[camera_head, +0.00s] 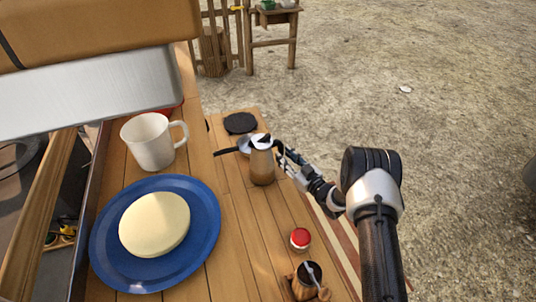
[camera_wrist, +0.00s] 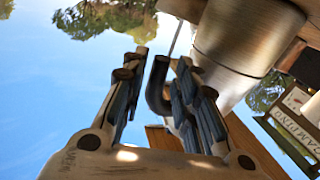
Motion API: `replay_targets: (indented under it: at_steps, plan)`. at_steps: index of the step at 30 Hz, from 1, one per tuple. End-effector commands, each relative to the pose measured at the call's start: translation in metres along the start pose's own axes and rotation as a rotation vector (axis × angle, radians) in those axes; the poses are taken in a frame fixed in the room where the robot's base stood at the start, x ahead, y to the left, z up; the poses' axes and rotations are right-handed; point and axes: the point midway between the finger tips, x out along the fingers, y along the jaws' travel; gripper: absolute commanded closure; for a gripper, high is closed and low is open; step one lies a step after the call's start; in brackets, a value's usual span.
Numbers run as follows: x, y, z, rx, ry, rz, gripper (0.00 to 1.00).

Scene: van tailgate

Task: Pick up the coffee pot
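The coffee pot (camera_head: 262,165) stands upright on the wooden counter, with a metallic body and a brownish lower part. In the wrist view the pot's metal body (camera_wrist: 240,42) fills the upper right, and its dark curved handle (camera_wrist: 156,88) hangs between my fingers. My gripper (camera_head: 282,152) is at the right side of the pot. In the wrist view my gripper (camera_wrist: 160,60) is open, with a finger on each side of the handle and gaps visible. The pot's far side is hidden.
A white mug (camera_head: 150,142) and a blue plate (camera_head: 102,250) with a pale round food (camera_head: 155,224) are left. A pan (camera_head: 241,146) is just behind the pot. A red-lidded jar (camera_head: 300,238) and a small wooden container (camera_head: 306,284) stand in front. A dark round coaster (camera_head: 240,123) lies behind.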

Motion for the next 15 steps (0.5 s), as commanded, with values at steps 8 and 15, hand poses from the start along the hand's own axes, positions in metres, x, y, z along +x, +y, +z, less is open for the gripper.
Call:
replay_targets:
  at_steps: [8,15]
  plan:
    - [0.0159,0.0002,-0.0002,0.0,0.0,0.001,0.72]
    - [0.0155,0.0001,-0.0002,0.0,0.0,0.001,0.81]
